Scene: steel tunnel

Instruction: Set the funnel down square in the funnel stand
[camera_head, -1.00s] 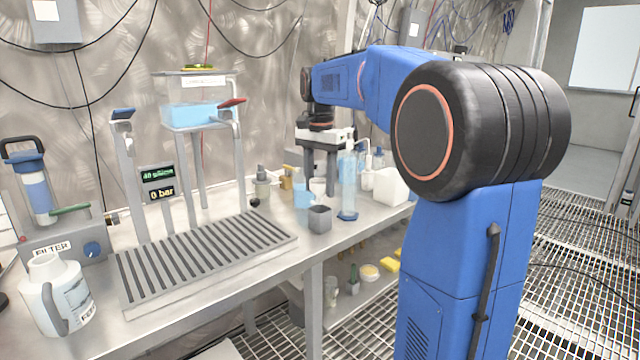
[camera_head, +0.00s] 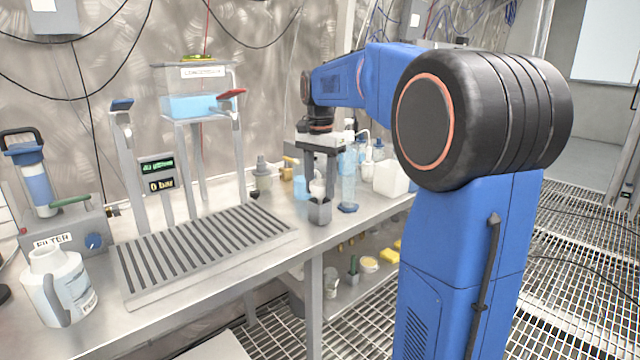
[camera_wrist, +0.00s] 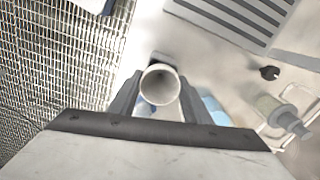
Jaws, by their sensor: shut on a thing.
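The funnel (camera_wrist: 160,84) is white and round-mouthed. My gripper (camera_wrist: 159,94) is shut on it, with one finger on each side, and I look down into its mouth. In the head view, my gripper (camera_head: 319,188) points straight down with the funnel (camera_head: 317,187) between its fingers. The fingertips and funnel are at the stand's top. The funnel's lower end is hidden, so I cannot tell whether it sits in the stand. In the wrist view, the stand is mostly hidden.
A clear wash bottle (camera_head: 348,188) stands close on the right, with a white container (camera_head: 390,178) beyond. A blue beaker (camera_head: 301,186) is just behind. The slotted drain tray (camera_head: 205,250) lies to the left. The bench's front edge is close to the stand.

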